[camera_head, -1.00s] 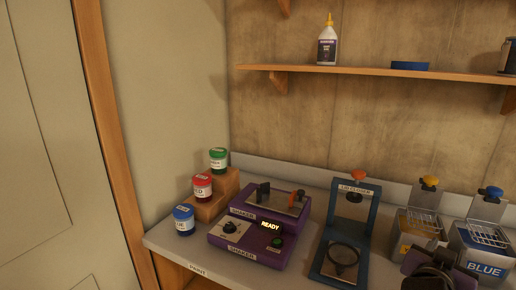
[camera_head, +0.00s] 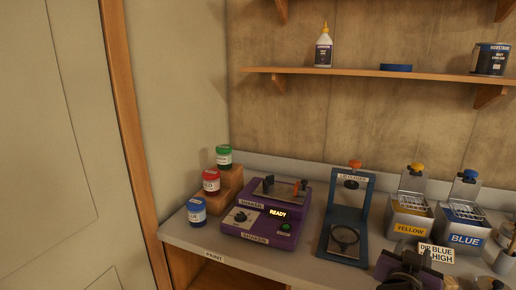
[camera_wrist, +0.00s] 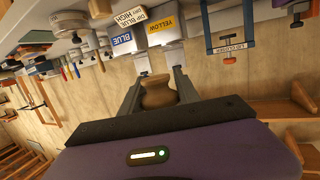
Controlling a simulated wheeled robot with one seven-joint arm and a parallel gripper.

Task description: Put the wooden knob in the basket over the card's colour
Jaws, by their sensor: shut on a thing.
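My gripper (camera_wrist: 158,78) is shut on the wooden knob (camera_wrist: 158,94), a rounded brown piece between its two fingers in the wrist view. In the head view my gripper is dark and low at the right, and the knob cannot be made out there. A wire basket (camera_head: 466,211) hangs over the blue tank, under a blue knob. Another wire basket (camera_head: 412,203) hangs over the yellow tank (camera_head: 408,229), under a yellow knob. The held knob is apart from both baskets.
A blue lid closer (camera_head: 346,215) with an orange knob stands left of the tanks. Further left are a purple shaker (camera_head: 262,222) reading "READY" and several paint jars (camera_head: 211,181) on a stepped wooden stand. A wall shelf (camera_head: 370,74) holds a glue bottle and a tin.

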